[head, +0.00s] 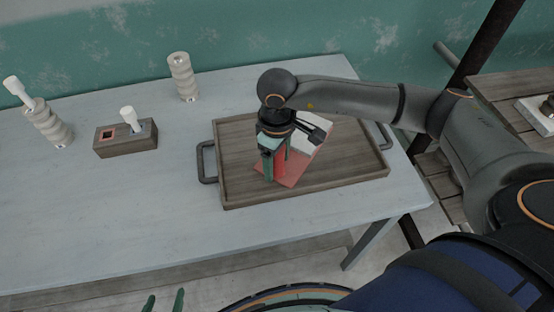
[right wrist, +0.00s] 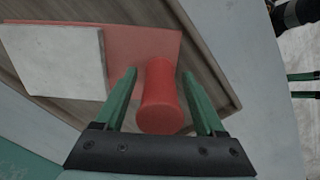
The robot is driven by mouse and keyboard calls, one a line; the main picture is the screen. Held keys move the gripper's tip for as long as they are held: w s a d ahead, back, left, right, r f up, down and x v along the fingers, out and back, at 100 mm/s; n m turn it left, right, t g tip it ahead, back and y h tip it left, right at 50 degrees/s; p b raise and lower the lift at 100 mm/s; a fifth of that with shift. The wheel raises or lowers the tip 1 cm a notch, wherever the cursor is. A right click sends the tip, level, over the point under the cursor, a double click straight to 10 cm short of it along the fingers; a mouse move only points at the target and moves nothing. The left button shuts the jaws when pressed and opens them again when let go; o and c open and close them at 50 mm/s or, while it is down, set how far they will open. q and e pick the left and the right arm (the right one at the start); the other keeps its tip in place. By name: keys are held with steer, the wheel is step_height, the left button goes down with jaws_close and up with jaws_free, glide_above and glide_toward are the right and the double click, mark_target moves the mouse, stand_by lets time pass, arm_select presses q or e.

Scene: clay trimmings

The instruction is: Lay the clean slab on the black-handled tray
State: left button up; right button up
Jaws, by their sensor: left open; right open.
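The wooden tray (head: 240,190) with black handles (head: 207,162) lies on the table. A flat red board (head: 293,180) rests in it, with an upright red cylinder (right wrist: 160,100) at one end. A pale slab (head: 309,137) lies on the board's other part, clear in the right wrist view (right wrist: 55,60). My right gripper (head: 274,168) is over the tray, open, its green fingers on either side of the red cylinder with gaps visible. My left gripper (head: 164,302) is open and empty at the bottom edge of the head view, off the table.
On the table's left stand a wooden block (head: 128,144) with a white peg, a ringed pale post (head: 183,77) and another ringed post (head: 48,124) with a white-topped piece. The table's front left is clear. A wooden shelf (head: 500,95) stands at right.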

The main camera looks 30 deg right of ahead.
steer(key=shift+r, duration=0.45)
step_height(320, 180, up, 11)
steer(key=shift+r+b, duration=0.2)
steer(key=shift+b, duration=0.1)
stand_by(1.2)
